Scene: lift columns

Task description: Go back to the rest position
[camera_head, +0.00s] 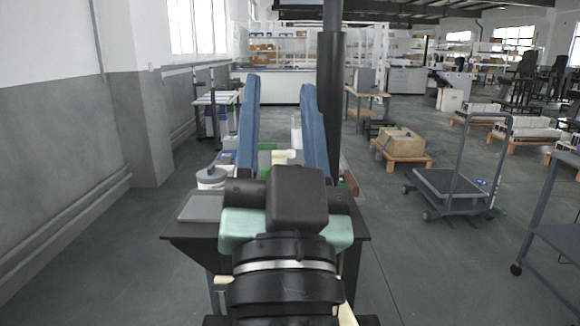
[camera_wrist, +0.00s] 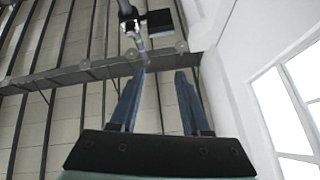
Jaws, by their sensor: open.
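My gripper (camera_head: 280,92) stands in the middle of the head view, its two blue fingers pointing up and spread apart. Nothing is between the fingers. In the wrist view my gripper (camera_wrist: 160,78) also shows both fingers apart, against the ceiling and a white wall. Behind and below it in the head view is a dark table (camera_head: 187,240). A grey flat panel (camera_head: 202,207) and a white round container with a grey lid (camera_head: 211,177) are on its left side. My arm and gripper hide much of the tabletop.
A dark column (camera_head: 330,100) rises just right of my gripper. A grey wall (camera_head: 60,150) runs along the left. A platform cart (camera_head: 452,185) and a pallet with a box (camera_head: 400,146) stand to the right. The floor (camera_head: 430,265) right of the table is largely clear.

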